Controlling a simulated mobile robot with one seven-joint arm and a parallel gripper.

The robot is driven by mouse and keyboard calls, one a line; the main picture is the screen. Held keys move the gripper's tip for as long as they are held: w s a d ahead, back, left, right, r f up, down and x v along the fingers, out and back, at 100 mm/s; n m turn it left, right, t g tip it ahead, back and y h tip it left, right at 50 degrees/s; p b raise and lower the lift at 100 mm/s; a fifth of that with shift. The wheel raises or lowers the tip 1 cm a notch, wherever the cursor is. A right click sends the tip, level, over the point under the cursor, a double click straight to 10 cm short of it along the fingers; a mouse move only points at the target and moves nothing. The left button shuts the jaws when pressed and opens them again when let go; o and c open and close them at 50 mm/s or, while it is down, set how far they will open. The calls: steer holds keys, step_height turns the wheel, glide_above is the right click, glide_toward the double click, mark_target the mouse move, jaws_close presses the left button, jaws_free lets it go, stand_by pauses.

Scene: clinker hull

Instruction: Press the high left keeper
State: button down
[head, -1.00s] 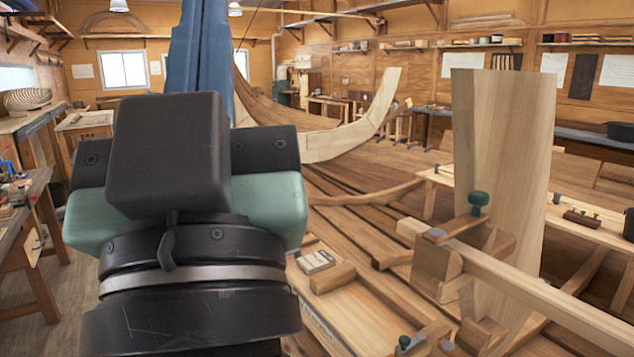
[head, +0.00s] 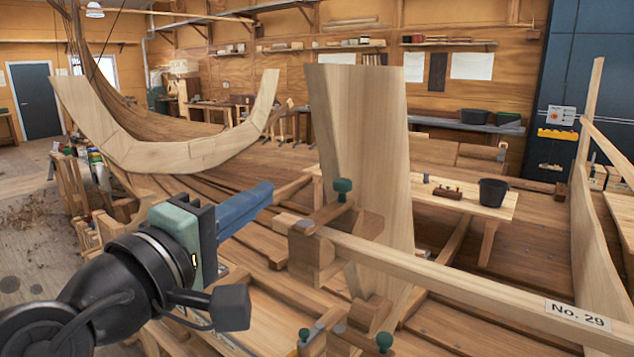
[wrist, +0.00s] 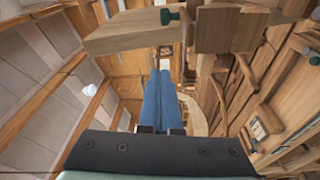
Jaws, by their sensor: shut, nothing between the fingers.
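A tall pale plank (head: 358,150) stands upright right of centre in the head view. A horizontal wooden bar (head: 450,270) crosses in front of it, its left end seated in a wooden block (head: 312,257). Above that block is a wooden piece with a dark green knob (head: 342,187), which seems to be the high left keeper. A green knob also shows at the top of the wrist view (wrist: 168,17). My gripper (head: 268,190) has blue fingers, shut and empty, pointing right toward the knob and apart from it. In the wrist view the closed fingers (wrist: 160,78) point ahead.
Lower green knobs (head: 384,342) sit on blocks at the bottom. A label reading No. 29 (head: 577,315) is on the bar's right part. A low bench (head: 455,198) with a black bucket (head: 493,192) stands behind. A curved hull frame (head: 170,155) rises at left.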

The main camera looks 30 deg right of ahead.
mark_target(341, 208)
steer(key=p+x, duration=0.1)
steer(key=x, duration=0.2)
steer(key=p+x, duration=0.2)
steer(key=x, duration=0.1)
steer(key=p+x, duration=0.1)
steer(key=x, duration=0.2)
steer(key=shift+d+r, duration=0.15)
steer(key=shift+r, duration=0.2)
steer(key=shift+s+d+f+p, duration=0.2)
steer(key=shift+s+d+p, duration=0.05)
steer(key=shift+s+p, duration=0.25)
steer(key=shift+s+d+f+p, duration=0.2)
steer(key=shift+s+d+p, duration=0.05)
steer(key=shift+s+p, duration=0.25)
steer(key=shift+s+d+f, duration=0.1)
steer(key=shift+s+f, duration=0.1)
steer(key=shift+s, duration=0.5)
